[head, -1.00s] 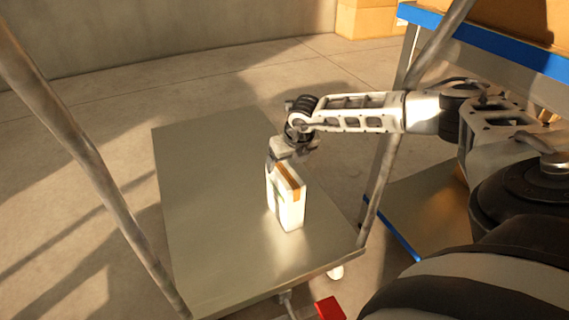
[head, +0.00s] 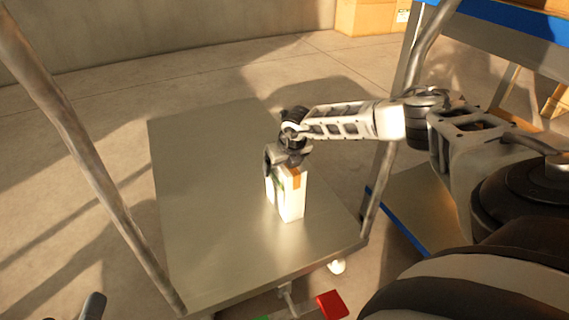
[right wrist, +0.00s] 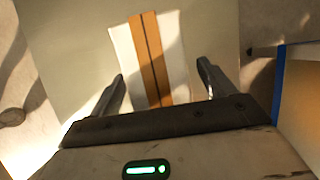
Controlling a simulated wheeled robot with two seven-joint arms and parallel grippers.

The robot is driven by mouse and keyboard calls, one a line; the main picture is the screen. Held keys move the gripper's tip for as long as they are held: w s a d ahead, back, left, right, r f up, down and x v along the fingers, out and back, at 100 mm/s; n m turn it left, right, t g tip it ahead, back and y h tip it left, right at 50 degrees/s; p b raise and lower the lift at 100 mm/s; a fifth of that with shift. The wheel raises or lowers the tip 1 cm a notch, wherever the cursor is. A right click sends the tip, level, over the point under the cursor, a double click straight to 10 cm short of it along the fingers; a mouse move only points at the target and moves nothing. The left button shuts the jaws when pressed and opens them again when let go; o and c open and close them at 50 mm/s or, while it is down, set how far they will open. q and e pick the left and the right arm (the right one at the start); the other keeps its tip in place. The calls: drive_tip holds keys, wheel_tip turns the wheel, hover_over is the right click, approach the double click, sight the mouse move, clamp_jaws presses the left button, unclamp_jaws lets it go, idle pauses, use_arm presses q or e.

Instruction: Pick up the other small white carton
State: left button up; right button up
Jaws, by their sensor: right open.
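A small white carton (head: 291,200) with an orange-brown tape strip stands upright on the grey platform of the trailer (head: 205,235) in the head view. My right gripper (head: 287,170) is at the carton's top, coming down from above. In the right wrist view the carton (right wrist: 178,65) shows its tape strip, and its near end lies between the two spread fingers of the right gripper (right wrist: 163,90). Gaps show on both sides, so it is open. A dark grey piece, probably part of my left gripper (head: 92,306), shows at the bottom left edge; its fingers cannot be made out.
Metal posts rise at the platform's left (head: 90,165) and right (head: 377,190) sides. A red pedal (head: 332,304) sits below the front edge. A blue-edged table (head: 515,40) stands at the right, and a cardboard box (head: 370,18) at the back. The platform around the carton is clear.

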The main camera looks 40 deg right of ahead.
drive_tip(key=shift+f, duration=0.25)
idle(0.4)
clamp_jaws()
drive_tip(key=shift+w+r, duration=0.15)
